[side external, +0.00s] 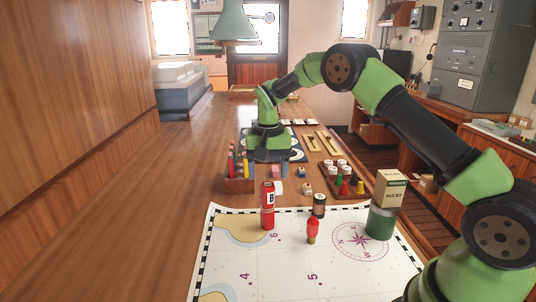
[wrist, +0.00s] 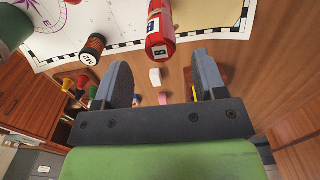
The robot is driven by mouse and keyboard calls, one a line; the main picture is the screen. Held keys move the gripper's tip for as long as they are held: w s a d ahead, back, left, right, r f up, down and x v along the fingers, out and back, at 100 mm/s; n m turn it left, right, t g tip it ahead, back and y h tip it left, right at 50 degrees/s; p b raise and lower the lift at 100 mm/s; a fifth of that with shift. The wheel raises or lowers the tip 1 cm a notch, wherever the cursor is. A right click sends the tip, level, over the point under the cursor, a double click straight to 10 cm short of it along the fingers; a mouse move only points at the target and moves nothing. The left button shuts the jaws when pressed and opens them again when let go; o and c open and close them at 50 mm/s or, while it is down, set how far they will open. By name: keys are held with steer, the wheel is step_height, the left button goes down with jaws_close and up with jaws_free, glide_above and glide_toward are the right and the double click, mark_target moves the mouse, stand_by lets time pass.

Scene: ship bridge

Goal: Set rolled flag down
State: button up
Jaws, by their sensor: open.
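A red roll with a white label marked B (side external: 267,208) stands upright on the chart at its far edge. It also shows in the wrist view (wrist: 161,32), beyond my fingertips. It may be the rolled flag; no other roll is clearly a flag. My gripper (side external: 271,171) points down over the table beyond the chart, behind the red roll in the side view. Its two fingers are apart, and I see nothing gripped between them in the wrist view (wrist: 164,80). It does not touch the red roll.
The chart (side external: 262,272) also holds a dark-labelled cylinder (side external: 319,205), a red-topped piece (side external: 312,231) and a green canister (side external: 380,222) under a bulbs box (side external: 390,189). A rack of coloured sticks (side external: 239,184) stands left of my gripper. A tray of pieces (side external: 344,182) is right.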

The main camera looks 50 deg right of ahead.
step_height(320, 180, up, 5)
steer(key=shift+f, duration=0.15)
steer(key=shift+s+a+r, duration=0.1)
steer(key=shift+r, duration=0.3)
steer(key=s+a+r+n+t, duration=0.1)
steer(key=s+a+r+t, duration=0.15)
steer(key=s+r, duration=0.4)
steer(key=s+a+r+n+t, duration=0.2)
steer(key=s+a+r, duration=0.2)
steer(key=s+r, duration=0.25)
steer(key=s+a+n+t+y, duration=0.1)
steer(key=s, duration=0.5)
steer(key=s+a+f+n+t+y, duration=0.1)
steer(key=s+a, duration=0.1)
steer(key=s, duration=0.5)
steer(key=shift+a+f+t, duration=0.25)
steer(key=shift+f+t, duration=0.05)
steer(key=shift+t, duration=0.05)
